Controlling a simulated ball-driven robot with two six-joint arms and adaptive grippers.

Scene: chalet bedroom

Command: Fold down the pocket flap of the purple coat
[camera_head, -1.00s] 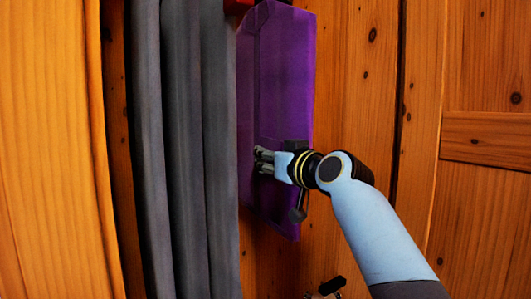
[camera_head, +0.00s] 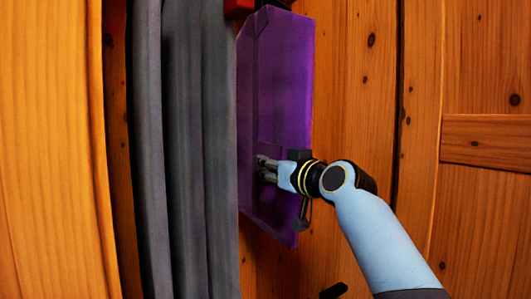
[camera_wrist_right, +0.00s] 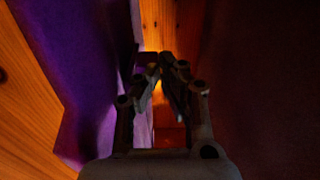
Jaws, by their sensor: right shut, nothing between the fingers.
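The purple coat (camera_head: 283,75) hangs upright as a flat panel against the wooden wall in the head view. Its purple cloth (camera_wrist_right: 78,62) also fills the left of the right wrist view. My right gripper (camera_head: 261,168) is shut and empty at the lower part of the coat, in front of the pocket area. In the wrist view its fingertips (camera_wrist_right: 163,58) come together close beside the cloth; I cannot tell whether they touch it. The pocket flap cannot be made out clearly, as the gripper covers part of that area. My left gripper is not in view.
Grey hanging cloth (camera_head: 182,150) stands close at the left of the coat. A wooden panel (camera_head: 50,150) rises at the far left. A red object (camera_head: 239,6) is above the coat. Wooden panelling (camera_head: 480,90) lies behind and to the right.

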